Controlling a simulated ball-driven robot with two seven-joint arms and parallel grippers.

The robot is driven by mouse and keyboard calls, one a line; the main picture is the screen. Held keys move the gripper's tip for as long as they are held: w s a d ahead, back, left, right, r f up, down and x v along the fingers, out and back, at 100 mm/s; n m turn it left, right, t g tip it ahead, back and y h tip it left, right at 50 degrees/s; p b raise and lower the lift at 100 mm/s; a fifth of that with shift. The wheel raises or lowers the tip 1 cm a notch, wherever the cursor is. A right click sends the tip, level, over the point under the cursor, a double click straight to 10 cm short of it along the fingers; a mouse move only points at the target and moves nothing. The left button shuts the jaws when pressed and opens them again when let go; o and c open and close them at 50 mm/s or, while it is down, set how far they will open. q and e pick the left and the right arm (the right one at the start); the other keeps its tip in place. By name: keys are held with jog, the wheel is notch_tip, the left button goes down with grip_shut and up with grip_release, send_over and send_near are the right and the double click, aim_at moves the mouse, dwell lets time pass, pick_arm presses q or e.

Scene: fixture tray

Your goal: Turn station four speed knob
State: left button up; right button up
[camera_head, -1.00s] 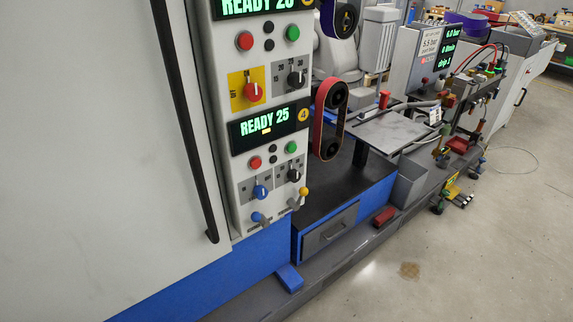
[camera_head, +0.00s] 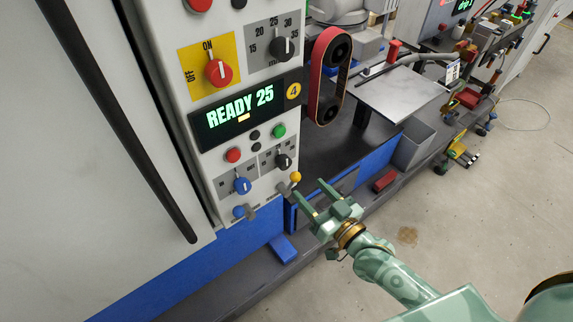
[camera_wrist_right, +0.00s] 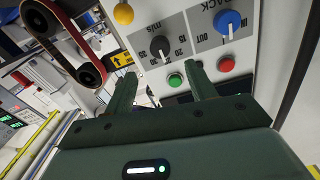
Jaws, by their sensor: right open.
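The display reading READY 25 with a yellow 4 badge (camera_head: 293,91) sits on the grey panel. Below it is a black knob (camera_head: 284,161) on a grey plate; in the right wrist view this black knob (camera_wrist_right: 160,46) has an m/s number scale. My right gripper (camera_head: 310,190) is open and empty, below and right of the knob in the head view. In the right wrist view its fingertips (camera_wrist_right: 162,72) stand apart, with the knob beyond the gap between them. I see no contact with the knob. My left gripper is not in view.
Close by are a blue knob (camera_head: 242,186), a green button (camera_head: 278,131), a red button (camera_head: 233,155) and a yellow ball-ended lever (camera_head: 295,177). Above the display are a red switch (camera_head: 218,73) and another black knob (camera_head: 283,48). A belt unit (camera_head: 328,75) stands right of the panel.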

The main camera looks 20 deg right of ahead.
aim_at(287, 166)
jog(key=b+x, duration=0.1)
jog(key=x, duration=0.8)
jog(key=shift+f+b, duration=0.15)
jog(key=shift+b, duration=0.2)
jog(key=shift+w+a, duration=0.15)
jog(key=shift+w, duration=0.45)
jog(key=c, duration=1)
